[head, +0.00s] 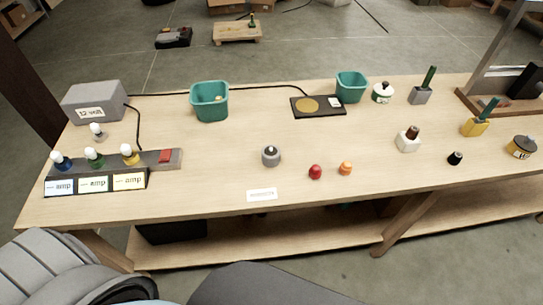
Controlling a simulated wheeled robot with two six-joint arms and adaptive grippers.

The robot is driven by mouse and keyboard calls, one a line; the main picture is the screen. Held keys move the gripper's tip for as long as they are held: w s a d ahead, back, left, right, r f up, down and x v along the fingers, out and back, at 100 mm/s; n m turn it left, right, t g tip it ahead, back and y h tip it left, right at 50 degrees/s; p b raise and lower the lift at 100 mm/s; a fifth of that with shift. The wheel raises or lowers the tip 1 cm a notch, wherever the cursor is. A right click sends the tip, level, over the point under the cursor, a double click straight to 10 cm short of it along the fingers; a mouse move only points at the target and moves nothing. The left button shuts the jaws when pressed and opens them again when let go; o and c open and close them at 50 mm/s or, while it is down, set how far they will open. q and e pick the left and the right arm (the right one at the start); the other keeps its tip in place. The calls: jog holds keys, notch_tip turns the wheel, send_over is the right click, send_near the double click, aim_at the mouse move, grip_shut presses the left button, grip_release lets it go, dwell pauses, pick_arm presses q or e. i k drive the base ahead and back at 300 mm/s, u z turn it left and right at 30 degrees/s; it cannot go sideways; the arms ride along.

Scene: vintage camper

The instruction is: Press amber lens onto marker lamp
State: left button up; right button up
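A small orange, amber-looking lens (346,168) sits on the wooden table near its front edge, right of the middle. A similar red lens (315,172) sits just left of it, apart from it. A round grey base with a dark and white top (271,155), likely the marker lamp, stands further left. No lens covers it. A white label (262,195), too small to read, lies on the table in front of it. Neither of my grippers shows in the head view.
On the wooden table (230,160), a strip with several bulbs (125,160) is at left, below a 12 volt box (95,102). Teal bins (209,102) (352,87) and a black scale-like pad (318,106) stand behind. Small pots and holders are at right. Table around the lenses is clear.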

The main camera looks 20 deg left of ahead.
aim_at(270, 154)
jog(key=z, duration=1.7)
jog(key=i, duration=2.95)
jog(key=u, duration=3.25)
